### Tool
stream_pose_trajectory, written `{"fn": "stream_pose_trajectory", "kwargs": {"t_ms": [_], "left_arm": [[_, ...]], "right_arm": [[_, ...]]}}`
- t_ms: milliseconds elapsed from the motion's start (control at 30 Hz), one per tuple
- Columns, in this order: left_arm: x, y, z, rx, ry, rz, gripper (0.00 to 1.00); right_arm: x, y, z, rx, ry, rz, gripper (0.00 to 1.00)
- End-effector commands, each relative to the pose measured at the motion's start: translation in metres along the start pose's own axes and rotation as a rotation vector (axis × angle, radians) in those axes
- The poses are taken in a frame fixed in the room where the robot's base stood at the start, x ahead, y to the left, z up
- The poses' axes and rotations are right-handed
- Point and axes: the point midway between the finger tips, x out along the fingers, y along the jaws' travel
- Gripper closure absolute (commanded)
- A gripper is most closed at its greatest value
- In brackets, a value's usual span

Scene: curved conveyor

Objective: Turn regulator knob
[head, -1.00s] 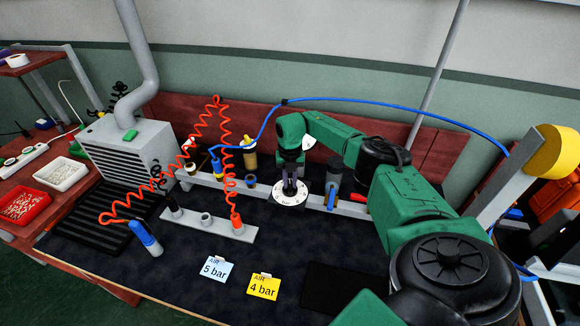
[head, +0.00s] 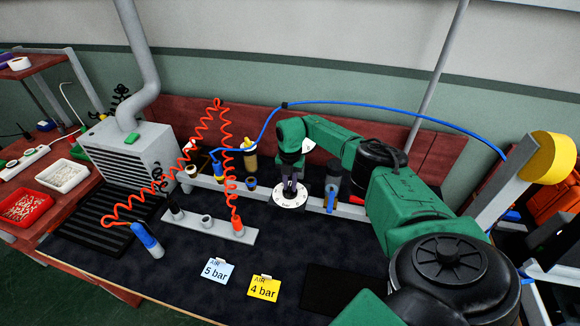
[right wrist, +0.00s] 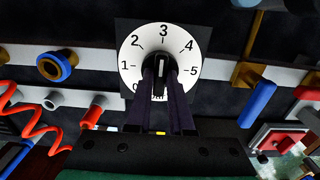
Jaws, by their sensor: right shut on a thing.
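The regulator has a round white dial (right wrist: 146,53) with black numbers in the right wrist view; 1 to 5 are readable and the 0 is partly covered. At its middle is a dark knob (right wrist: 161,72) with a light pointer line, which points up roughly at 3. My right gripper (right wrist: 161,82) is shut on the knob, one dark finger on each side. In the head view the dial (head: 285,203) lies below my right gripper (head: 290,189), which hides the knob. My left gripper is not in view.
A yellow "4 bar" card (head: 263,289) and a blue "5 bar" card (head: 215,270) lie in front on the dark mat. A blue-handled valve (head: 331,201) stands close right of the dial. A red coiled hose (head: 185,165) and a grey fitting strip (head: 208,221) are left.

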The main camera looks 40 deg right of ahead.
Motion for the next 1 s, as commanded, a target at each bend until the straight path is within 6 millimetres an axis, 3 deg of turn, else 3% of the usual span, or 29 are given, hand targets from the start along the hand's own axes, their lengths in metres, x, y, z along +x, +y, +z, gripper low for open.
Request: {"fn": "stream_pose_trajectory", "kwargs": {"t_ms": [67,100,167,467,633,767,1000], "left_arm": [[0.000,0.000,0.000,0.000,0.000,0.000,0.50],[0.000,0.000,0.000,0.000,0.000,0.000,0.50],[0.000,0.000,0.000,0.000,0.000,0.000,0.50],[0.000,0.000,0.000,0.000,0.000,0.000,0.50],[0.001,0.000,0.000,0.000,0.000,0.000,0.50],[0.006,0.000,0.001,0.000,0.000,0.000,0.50],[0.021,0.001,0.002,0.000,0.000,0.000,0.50]], "right_arm": [[-0.004,0.002,0.002,0.002,-0.006,0.010,1.00],[-0.004,0.002,0.002,0.002,-0.006,0.010,0.69],[-0.003,0.002,0.002,0.001,-0.005,0.009,0.50],[-0.001,0.001,0.001,-0.001,-0.002,0.003,0.50],[-0.015,0.001,0.002,0.000,-0.003,0.004,0.50],[-0.044,0.001,0.002,-0.001,-0.005,0.007,0.50],[-0.113,0.001,0.002,0.000,-0.006,0.007,0.50]]}}
